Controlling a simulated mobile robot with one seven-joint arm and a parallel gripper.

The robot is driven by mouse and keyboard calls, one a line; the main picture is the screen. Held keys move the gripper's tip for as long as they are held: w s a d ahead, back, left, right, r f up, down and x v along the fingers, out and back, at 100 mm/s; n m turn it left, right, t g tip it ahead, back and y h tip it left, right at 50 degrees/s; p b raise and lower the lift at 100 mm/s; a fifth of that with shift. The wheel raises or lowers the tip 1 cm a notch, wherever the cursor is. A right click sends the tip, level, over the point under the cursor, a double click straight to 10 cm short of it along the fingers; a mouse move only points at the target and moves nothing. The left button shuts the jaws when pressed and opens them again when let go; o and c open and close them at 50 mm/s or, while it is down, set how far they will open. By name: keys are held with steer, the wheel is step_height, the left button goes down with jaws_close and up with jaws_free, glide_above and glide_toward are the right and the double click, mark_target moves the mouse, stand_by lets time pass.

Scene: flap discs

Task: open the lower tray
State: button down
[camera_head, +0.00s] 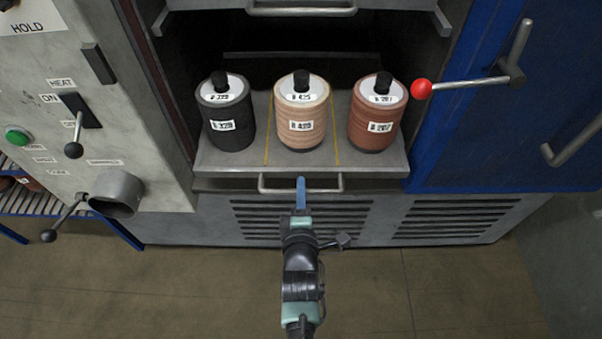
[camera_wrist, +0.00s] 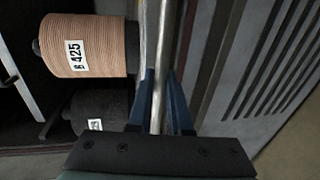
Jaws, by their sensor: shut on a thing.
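The lower tray (camera_head: 235,161) is a grey metal shelf, pulled part way out of the dark oven opening. It carries three stacks of discs: a black one (camera_head: 224,110), a tan one (camera_head: 302,115) and a red-brown one (camera_head: 376,115). A thin metal bar handle (camera_head: 328,191) runs along the tray's front. My gripper (camera_head: 301,186) has its blue fingers shut on the middle of this handle. In the wrist view my gripper (camera_wrist: 160,100) shows the bar between its fingers, with the tan stack (camera_wrist: 88,46) and black stack (camera_wrist: 100,112) beside it.
An upper tray with its own handle (camera_head: 302,11) is above. The blue door (camera_head: 500,110) stands open at right, with a red-knobbed lever (camera_head: 421,89). A control panel (camera_head: 95,110) with levers is at left. The floor (camera_head: 190,290) in front is clear.

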steer(key=f+p+v, duration=0.2)
steer(key=p+v, duration=0.1)
steer(key=v, duration=0.7)
steer(key=s+f+p+v, duration=0.1)
steer(key=f+p+v, duration=0.1)
steer(key=v, duration=0.9)
steer(key=shift+s+f+p, duration=0.2)
steer(key=shift+s+p, duration=0.05)
steer(key=shift+p, duration=0.3)
steer(key=c, duration=0.8)
jaws_free()
steer(key=shift+c, duration=0.2)
steer(key=v, duration=1.3)
